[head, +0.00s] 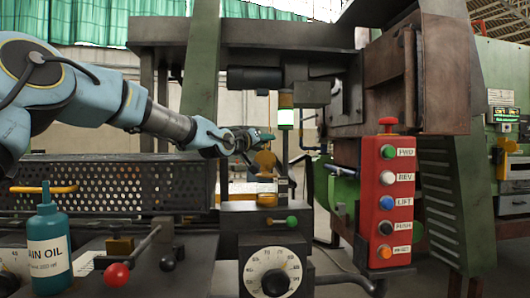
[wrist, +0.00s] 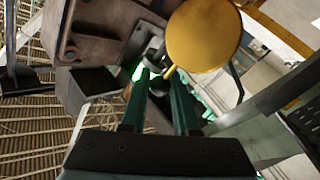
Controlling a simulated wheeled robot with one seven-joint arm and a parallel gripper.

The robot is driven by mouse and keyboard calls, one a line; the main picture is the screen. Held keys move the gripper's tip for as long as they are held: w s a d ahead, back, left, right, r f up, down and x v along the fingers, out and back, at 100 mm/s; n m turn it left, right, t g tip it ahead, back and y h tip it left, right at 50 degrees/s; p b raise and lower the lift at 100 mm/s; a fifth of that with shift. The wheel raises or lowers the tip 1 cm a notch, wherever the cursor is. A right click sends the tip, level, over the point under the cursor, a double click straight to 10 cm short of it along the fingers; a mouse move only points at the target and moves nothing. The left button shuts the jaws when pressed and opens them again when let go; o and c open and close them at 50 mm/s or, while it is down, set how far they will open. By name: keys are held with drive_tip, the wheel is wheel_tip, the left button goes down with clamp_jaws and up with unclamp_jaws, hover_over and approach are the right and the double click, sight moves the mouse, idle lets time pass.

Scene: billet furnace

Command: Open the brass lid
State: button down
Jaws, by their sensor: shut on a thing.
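The brass lid (head: 265,160) shows in the head view as a small disc, tilted up above a yellowish block (head: 262,188) in the middle of the machine. In the wrist view the lid (wrist: 205,35) is a large round brass disc at the top, with a short tab at its lower left edge. My gripper (head: 258,138) is at the lid's upper edge in the head view. In the wrist view its two green fingers (wrist: 160,80) are close around the lid's tab, shut on it. The lid's hinge is not clearly visible.
A red button box (head: 388,205) stands right of the lid. A dial (head: 274,274) and a green-knobbed lever (head: 291,221) are below it. A green oil bottle (head: 49,245) and a red-knobbed lever (head: 117,274) are at the front left. A perforated guard (head: 105,187) lies under my arm.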

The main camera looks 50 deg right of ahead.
idle(0.3)
drive_tip(key=c, duration=0.7)
unclamp_jaws()
drive_tip(key=shift+o, duration=0.2)
drive_tip(key=shift+a, duration=0.1)
drive_tip(key=b+v, duration=0.2)
drive_tip(key=v, duration=0.8)
drive_tip(key=shift+a, duration=0.35)
drive_tip(key=shift+s+f, duration=0.1)
